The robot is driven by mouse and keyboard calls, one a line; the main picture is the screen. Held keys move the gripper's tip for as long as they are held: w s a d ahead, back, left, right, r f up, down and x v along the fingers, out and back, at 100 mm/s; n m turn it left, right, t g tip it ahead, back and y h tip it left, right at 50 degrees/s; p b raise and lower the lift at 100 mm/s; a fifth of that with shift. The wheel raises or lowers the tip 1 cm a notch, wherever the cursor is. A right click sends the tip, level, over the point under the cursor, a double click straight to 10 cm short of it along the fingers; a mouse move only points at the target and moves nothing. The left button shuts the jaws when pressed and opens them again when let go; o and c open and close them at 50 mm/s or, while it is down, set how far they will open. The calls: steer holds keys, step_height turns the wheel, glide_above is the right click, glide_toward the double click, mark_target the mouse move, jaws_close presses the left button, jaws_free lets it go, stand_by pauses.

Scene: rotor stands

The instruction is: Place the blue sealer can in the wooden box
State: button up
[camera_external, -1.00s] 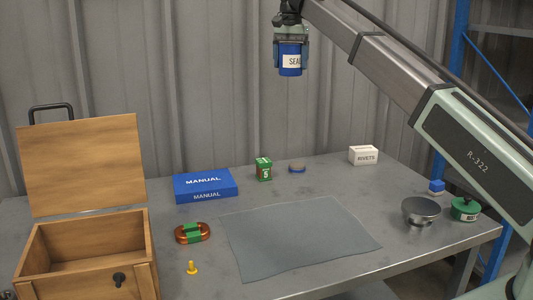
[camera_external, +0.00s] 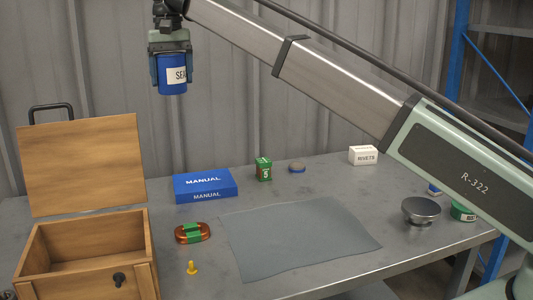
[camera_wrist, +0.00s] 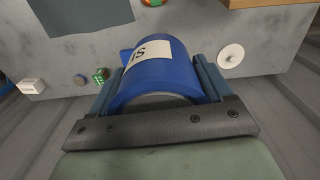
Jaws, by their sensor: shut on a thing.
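The blue sealer can (camera_external: 172,76) has a white label with dark letters. My gripper (camera_external: 171,70) is shut on it and holds it upright, high above the back of the table, right of the box lid. In the wrist view the can (camera_wrist: 165,75) sits between the two fingers of my gripper (camera_wrist: 158,85). The wooden box (camera_external: 150,236) stands at the left front of the table with its lid (camera_external: 82,165) raised. The part of its inside that I see is empty. The can is up and to the right of the box, apart from it.
A blue manual box (camera_external: 205,186), a copper coil with green wrap (camera_external: 192,233) and a yellow bolt (camera_external: 191,268) are right of the box. A grey mat (camera_external: 298,238) covers mid-table. A green box (camera_external: 264,169), a rivets box (camera_external: 363,155) and a metal bowl (camera_external: 421,211) stand farther right.

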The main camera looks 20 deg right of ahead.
steer(key=s+a+n, duration=0.1)
steer(key=s+a, duration=0.2)
steer(key=a, duration=0.1)
steer(key=s+a+n, duration=0.1)
steer(key=s+a, duration=0.3)
steer(key=a, duration=0.1)
steer(key=s+a+n, duration=0.1)
steer(key=s+a, duration=0.2)
steer(key=a, duration=0.2)
steer(key=shift+s+n, duration=0.25)
steer(key=shift+n, duration=0.05)
steer(key=s+a+n, duration=0.3)
steer(key=s+a, duration=0.6)
steer(key=s, duration=0.1)
steer(key=shift+f, duration=18.05)
steer(key=shift+f, duration=0.1)
steer(key=o, duration=1.3)
step_height(320, 180, up, 12)
steer(key=shift+r, duration=0.15)
